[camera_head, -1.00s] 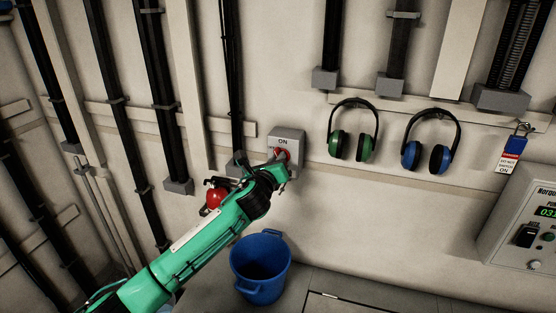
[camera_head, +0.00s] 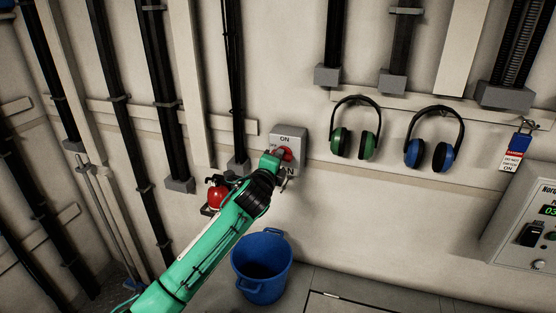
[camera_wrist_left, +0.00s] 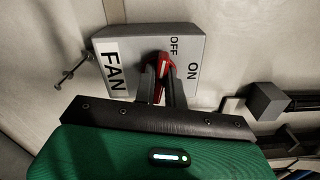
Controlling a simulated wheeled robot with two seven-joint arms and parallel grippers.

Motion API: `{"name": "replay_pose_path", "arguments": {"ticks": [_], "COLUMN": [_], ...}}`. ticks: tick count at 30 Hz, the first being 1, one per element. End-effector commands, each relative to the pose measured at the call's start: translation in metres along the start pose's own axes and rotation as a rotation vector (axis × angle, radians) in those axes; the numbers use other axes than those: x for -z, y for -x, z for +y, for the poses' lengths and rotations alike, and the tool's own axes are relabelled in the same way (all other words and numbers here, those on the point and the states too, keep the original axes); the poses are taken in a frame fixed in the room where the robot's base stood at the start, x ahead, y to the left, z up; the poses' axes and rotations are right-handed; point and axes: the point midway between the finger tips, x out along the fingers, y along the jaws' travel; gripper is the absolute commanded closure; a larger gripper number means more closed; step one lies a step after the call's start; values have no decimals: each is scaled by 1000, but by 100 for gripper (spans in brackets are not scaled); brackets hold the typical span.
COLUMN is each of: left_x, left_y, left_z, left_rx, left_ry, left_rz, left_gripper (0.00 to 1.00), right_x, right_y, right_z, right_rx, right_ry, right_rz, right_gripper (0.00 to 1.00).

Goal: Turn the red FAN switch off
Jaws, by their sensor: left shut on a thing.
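The grey FAN switch box (camera_head: 298,146) is on the wall, with its ON label at the top in the head view. Its red switch handle (camera_head: 287,154) is partly hidden by my left gripper (camera_head: 279,160). In the left wrist view the box (camera_wrist_left: 195,48) carries FAN, OFF and ON labels. There the red handle (camera_wrist_left: 164,65) stands between the two fingers of my left gripper (camera_wrist_left: 162,82), which is shut on it. The handle's visible end, with a pale mark, is close to the OFF label and to the left of ON. My right gripper is out of view.
Green earmuffs (camera_head: 356,128) and blue earmuffs (camera_head: 434,138) hang right of the box. A blue padlock with a tag (camera_head: 512,160) hangs further right, above a control panel (camera_head: 530,225). A red round object (camera_head: 216,195) and blue bucket (camera_head: 261,270) are below.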

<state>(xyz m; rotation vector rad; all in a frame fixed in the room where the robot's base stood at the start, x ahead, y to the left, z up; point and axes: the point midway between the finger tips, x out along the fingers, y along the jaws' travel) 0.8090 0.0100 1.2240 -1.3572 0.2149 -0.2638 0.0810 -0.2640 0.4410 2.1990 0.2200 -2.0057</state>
Motion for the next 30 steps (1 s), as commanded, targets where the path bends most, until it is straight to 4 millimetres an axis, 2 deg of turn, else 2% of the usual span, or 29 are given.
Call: {"name": "replay_pose_path", "arguments": {"ticks": [12, 29, 30], "left_x": [0, 0, 0], "left_y": [0, 0, 0], "left_z": [2, 3, 3], "left_rx": [-1, -2, -2], "left_ry": [191, 219, 219], "left_rz": [-1, -1, -1], "left_gripper": [100, 100, 82], "right_x": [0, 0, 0], "right_y": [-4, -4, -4], "right_z": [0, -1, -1], "right_rx": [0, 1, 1], "right_ry": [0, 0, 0], "right_rz": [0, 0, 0], "right_gripper": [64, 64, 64]}}
